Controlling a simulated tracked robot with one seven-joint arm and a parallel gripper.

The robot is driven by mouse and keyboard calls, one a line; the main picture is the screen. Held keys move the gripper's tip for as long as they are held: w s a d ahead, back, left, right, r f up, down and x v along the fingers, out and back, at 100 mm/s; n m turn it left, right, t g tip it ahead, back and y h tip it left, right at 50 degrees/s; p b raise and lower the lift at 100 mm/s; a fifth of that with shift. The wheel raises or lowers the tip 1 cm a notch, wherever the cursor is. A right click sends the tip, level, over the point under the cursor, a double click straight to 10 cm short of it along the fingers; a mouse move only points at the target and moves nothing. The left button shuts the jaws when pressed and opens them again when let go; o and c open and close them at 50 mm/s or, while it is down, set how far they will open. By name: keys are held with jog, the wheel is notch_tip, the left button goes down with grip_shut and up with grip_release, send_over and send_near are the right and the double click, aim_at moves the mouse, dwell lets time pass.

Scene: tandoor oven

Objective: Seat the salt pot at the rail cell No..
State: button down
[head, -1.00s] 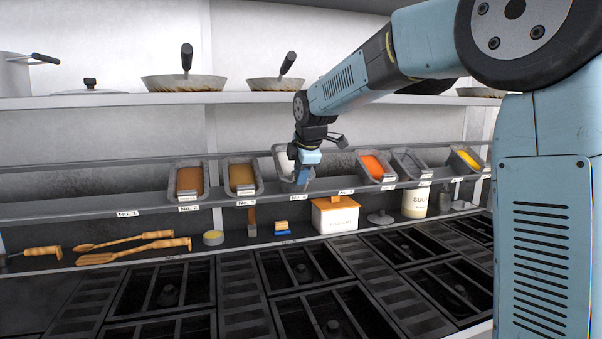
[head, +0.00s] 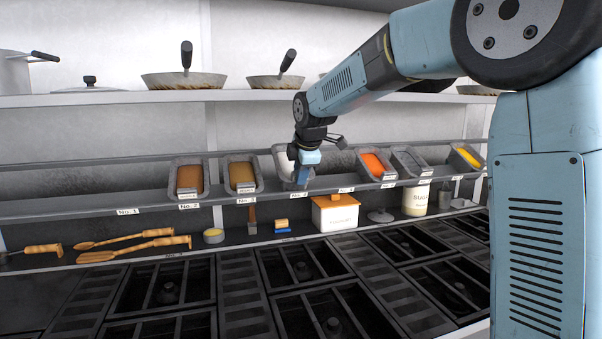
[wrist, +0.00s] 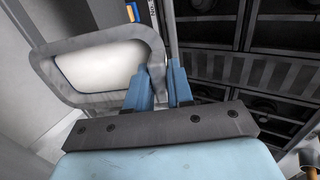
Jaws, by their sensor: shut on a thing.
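The salt pot (head: 283,163) is a grey metal pan with white contents. It is at the rail (head: 110,211), between the pot of brown-yellow powder on its left and the orange pot on its right, behind the No. 4 label. My gripper (head: 302,178) is shut on its near rim and hides part of it. In the wrist view the white-filled salt pot (wrist: 95,66) lies to the left, its rim between the blue fingers (wrist: 158,88). Whether the pot rests fully in the rail cannot be told.
Neighbouring pots hold brown powder (head: 189,180), yellow-brown powder (head: 242,176) and orange powder (head: 374,164). A grey pot (head: 410,160) and a yellow one (head: 466,156) stand further right. The cell behind No. 1 (head: 128,211) is empty. Pans line the upper shelf (head: 120,99).

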jog(key=shift+x, duration=1.25)
jog(key=c, duration=0.9)
grip_release()
jog(key=shift+s, duration=0.1)
jog(key=shift+v, duration=4)
